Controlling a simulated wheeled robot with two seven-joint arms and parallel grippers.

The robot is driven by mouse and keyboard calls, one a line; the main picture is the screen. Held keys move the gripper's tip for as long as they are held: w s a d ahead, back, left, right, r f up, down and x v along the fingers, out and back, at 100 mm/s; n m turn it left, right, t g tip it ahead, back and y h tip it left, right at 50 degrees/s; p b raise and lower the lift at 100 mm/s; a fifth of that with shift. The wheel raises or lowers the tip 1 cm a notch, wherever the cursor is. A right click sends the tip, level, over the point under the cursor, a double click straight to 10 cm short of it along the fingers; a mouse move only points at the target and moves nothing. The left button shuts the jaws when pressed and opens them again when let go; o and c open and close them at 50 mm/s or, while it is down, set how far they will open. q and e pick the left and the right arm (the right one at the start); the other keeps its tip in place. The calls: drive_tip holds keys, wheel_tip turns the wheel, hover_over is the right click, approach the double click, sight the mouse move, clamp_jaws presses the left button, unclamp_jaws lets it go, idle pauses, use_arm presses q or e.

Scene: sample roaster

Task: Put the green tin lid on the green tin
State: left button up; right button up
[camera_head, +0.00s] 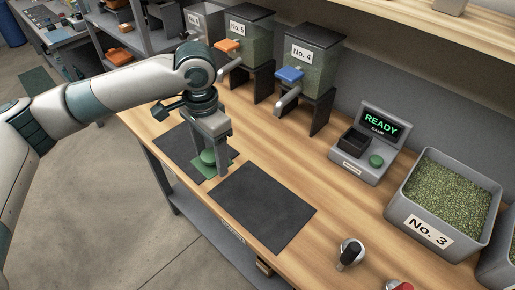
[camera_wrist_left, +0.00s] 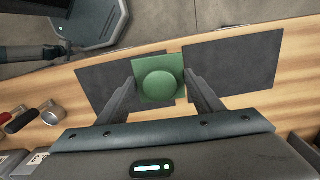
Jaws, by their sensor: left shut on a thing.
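The green tin lid (camera_head: 208,157) shows as a flat green square with a round dome in its middle. My left gripper (camera_head: 211,168) points down over the bench with its fingers on either side of the green piece, shut on it. In the left wrist view the green lid (camera_wrist_left: 160,84) sits between the two fingertips of the left gripper (camera_wrist_left: 160,78), which meet its left and right edges. I cannot make out a separate green tin; anything under the lid is hidden. My right gripper is not in view.
Dark mats (camera_head: 262,207) (camera_wrist_left: 235,64) lie on the wooden bench, on both sides of the gripper. Dispensers (camera_head: 313,58), a scale (camera_head: 367,145) reading READY and a No. 3 bin of green beans (camera_head: 440,206) stand behind and right. A black-handled cup (camera_head: 350,252) is near the front.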

use_arm(q)
drive_tip(key=a+r+n, duration=0.2)
drive_tip(key=a+n, duration=0.7)
drive_tip(key=a, duration=0.1)
drive_tip(key=shift+w+a+n, duration=0.3)
drive_tip(key=shift+w, duration=0.15)
drive_tip(key=shift+f, duration=0.1)
